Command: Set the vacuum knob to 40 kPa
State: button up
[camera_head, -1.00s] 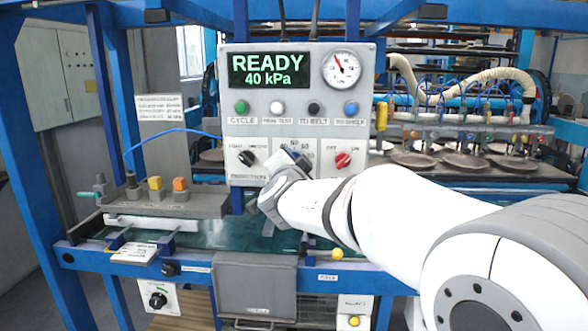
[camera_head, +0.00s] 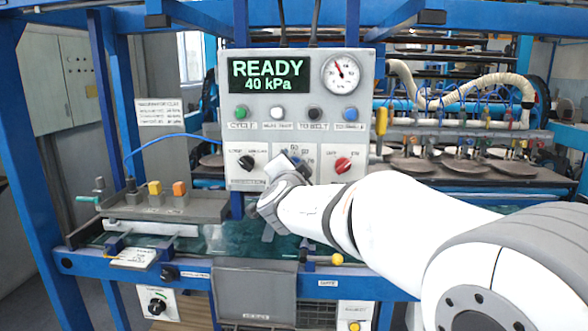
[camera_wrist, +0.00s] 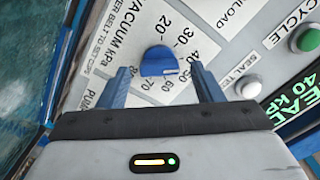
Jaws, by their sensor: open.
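The blue vacuum knob (camera_wrist: 158,62) sits on the white panel in the wrist view. Its scale is printed around it, with 20, 30, 40 and higher numbers readable. My gripper (camera_wrist: 160,72) is open, with one finger on each side of the knob and a visible gap to it on both sides. Whether the fingers reach down around the knob is hard to tell. In the head view my gripper (camera_head: 290,166) is in front of the panel and hides most of the knob. The display (camera_head: 268,76) reads READY 40 kPa.
A black knob (camera_head: 246,162) is to the left and a red knob (camera_head: 342,164) to the right on the same panel. A row of push buttons, including a green one (camera_head: 242,113), is above. A round gauge (camera_head: 341,74) is at the top right.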

jog(key=s, duration=0.8)
jog(key=shift+a, duration=0.15)
jog(key=s+d+f+n+g+p, duration=0.3)
jog(key=s+d+f+g, duration=0.2)
jog(key=s, duration=0.4)
jog(key=s+d+f+n+g+p, duration=0.3)
jog(key=s+d+f+n+g, duration=0.1)
jog(key=s+d, duration=0.3)
jog(key=s+d+f+n+g+p, duration=0.3)
jog(key=s+d+f+g, duration=0.3)
jog(key=s, duration=0.4)
jog(key=shift+s+d+y+p, duration=0.3)
jog(key=shift+s+d+p, duration=0.1)
jog(key=shift+d, duration=0.1)
